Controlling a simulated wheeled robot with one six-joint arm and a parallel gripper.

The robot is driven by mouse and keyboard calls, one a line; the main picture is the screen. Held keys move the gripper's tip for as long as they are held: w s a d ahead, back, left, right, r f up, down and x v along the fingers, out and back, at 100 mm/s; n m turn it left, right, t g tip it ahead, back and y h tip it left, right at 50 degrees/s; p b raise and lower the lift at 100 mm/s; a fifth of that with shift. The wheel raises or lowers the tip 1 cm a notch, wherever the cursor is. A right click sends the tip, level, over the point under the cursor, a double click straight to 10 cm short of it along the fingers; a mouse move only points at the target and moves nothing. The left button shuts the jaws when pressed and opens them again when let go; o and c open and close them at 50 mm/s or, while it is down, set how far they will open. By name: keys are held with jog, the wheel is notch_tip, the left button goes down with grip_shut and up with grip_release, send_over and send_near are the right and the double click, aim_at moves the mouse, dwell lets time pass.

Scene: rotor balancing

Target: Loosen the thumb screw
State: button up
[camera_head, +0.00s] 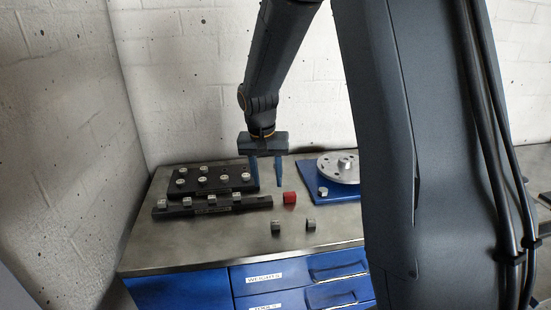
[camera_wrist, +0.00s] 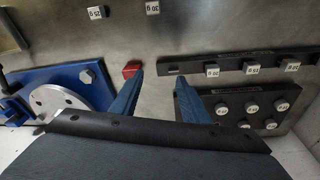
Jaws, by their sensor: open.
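A silver rotor disc with holes (camera_head: 338,166) sits on a blue base (camera_head: 310,180), partly hidden behind my arm in the head view. A raised silver piece (camera_head: 347,163) stands on the disc, and a small silver knob (camera_head: 323,191) is at the base's front left corner. I cannot tell for sure which is the thumb screw. In the wrist view the disc (camera_wrist: 58,100) and blue base (camera_wrist: 30,78) are at the left. My gripper (camera_head: 267,184) is open and empty, fingers down, left of the rotor; it also shows in the wrist view (camera_wrist: 159,78).
A red block (camera_head: 289,198) lies between my gripper and the rotor base. Two small grey weights (camera_head: 276,226) (camera_head: 310,224) stand at the front. A black tray (camera_head: 211,190) and a black rail (camera_head: 208,210) hold several weights at left. The right front is clear.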

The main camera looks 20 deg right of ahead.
jog(key=w+d+m+h, duration=0.1)
jog(key=w+d+m, duration=0.3)
jog(key=w, duration=0.6)
jog(key=w+d+m+h, duration=0.2)
jog(key=w+d+m, duration=0.2)
jog(key=w, duration=0.6)
jog(key=p+x, duration=0.1)
jog(key=x, duration=0.1)
jog(key=p+x, duration=0.1)
jog(key=x, duration=0.2)
jog(key=p+x, duration=0.1)
jog(key=x, duration=0.2)
jog(key=shift+w+f, duration=0.15)
jog(key=shift+w, duration=0.15)
jog(key=c, duration=1.1)
